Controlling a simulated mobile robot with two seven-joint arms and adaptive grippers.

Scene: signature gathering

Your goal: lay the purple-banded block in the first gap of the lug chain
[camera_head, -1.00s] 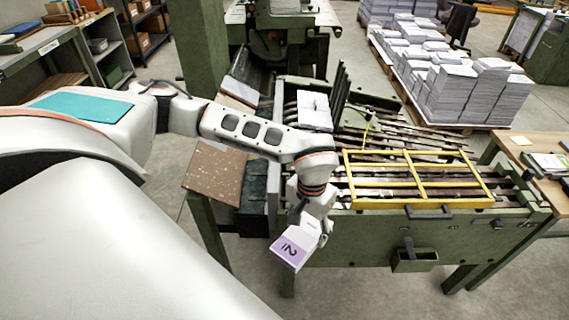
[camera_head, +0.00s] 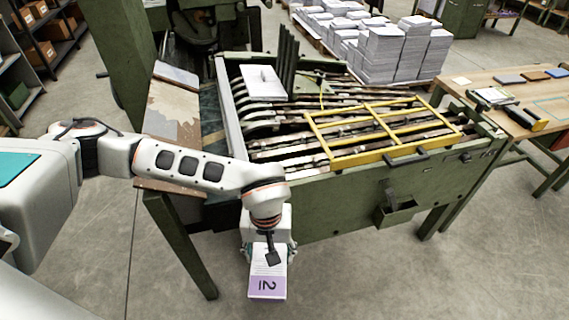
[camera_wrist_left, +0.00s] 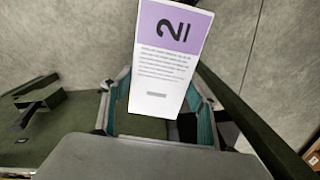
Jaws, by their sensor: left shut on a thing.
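The purple-banded block (camera_head: 267,284), a white booklet-like block with a "2" on its purple band, is held in my left gripper (camera_head: 268,252) in front of the machine's front edge. In the left wrist view the block (camera_wrist_left: 165,62) sits between the teal-padded fingers of my left gripper (camera_wrist_left: 158,118), its printed face visible. The lug chain (camera_head: 285,143) runs in dark bars and rails across the green machine, beyond the gripper and partly under a yellow frame. Its separate gaps are hard to tell apart. My right gripper is out of view.
The yellow frame (camera_head: 385,133) covers the right part of the chain. A white stack (camera_head: 262,82) stands at the back left beside upright dark plates (camera_head: 288,62). A speckled board (camera_head: 172,125) lies left of the machine. A wooden table (camera_head: 520,85) is at the right.

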